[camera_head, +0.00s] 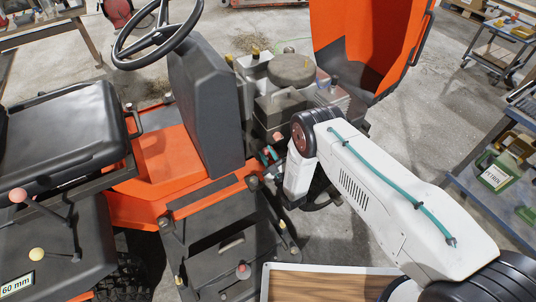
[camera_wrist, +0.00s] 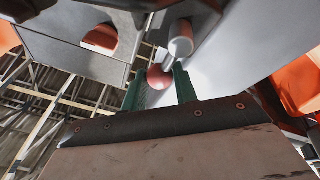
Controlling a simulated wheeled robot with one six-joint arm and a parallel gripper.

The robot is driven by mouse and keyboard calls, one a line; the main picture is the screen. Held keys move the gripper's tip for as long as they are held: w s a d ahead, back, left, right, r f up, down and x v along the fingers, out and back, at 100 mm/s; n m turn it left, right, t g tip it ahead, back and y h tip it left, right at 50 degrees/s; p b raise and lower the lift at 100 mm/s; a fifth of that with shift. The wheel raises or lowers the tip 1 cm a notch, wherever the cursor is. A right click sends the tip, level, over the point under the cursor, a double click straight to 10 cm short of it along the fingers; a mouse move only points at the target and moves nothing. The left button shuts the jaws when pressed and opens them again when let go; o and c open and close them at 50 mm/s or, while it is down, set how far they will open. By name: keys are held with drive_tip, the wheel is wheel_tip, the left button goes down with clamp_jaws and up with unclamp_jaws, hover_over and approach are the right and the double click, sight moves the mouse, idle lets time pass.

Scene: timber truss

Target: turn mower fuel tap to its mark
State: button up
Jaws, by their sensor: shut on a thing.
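The orange ride-on mower (camera_head: 150,185) stands across the head view, with its grey engine block (camera_head: 285,100) at the middle. My gripper (camera_wrist: 160,88) reaches in at the engine's lower side. In the wrist view its two green fingers are shut on a small round red knob (camera_wrist: 160,77), which I take for the fuel tap's handle. A pale rounded cylinder (camera_wrist: 180,40) shows just beyond the knob. In the head view my gripper (camera_head: 268,156) is small and partly hidden by my wrist. I cannot make out the tap's mark in either view.
The steering wheel (camera_head: 157,30) and black seat (camera_head: 65,125) are on the left. The raised orange hood (camera_head: 365,40) stands behind the engine. A wood-topped surface (camera_head: 320,284) lies at the front.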

drive_tip(key=shift+f, duration=0.15)
drive_tip(key=o, duration=1)
drive_tip(key=shift+c, duration=0.2)
drive_tip(key=shift+s, duration=0.1)
drive_tip(key=v, duration=0.7)
drive_tip(key=shift+s+d, duration=0.25)
drive_tip(key=shift+s, duration=0.05)
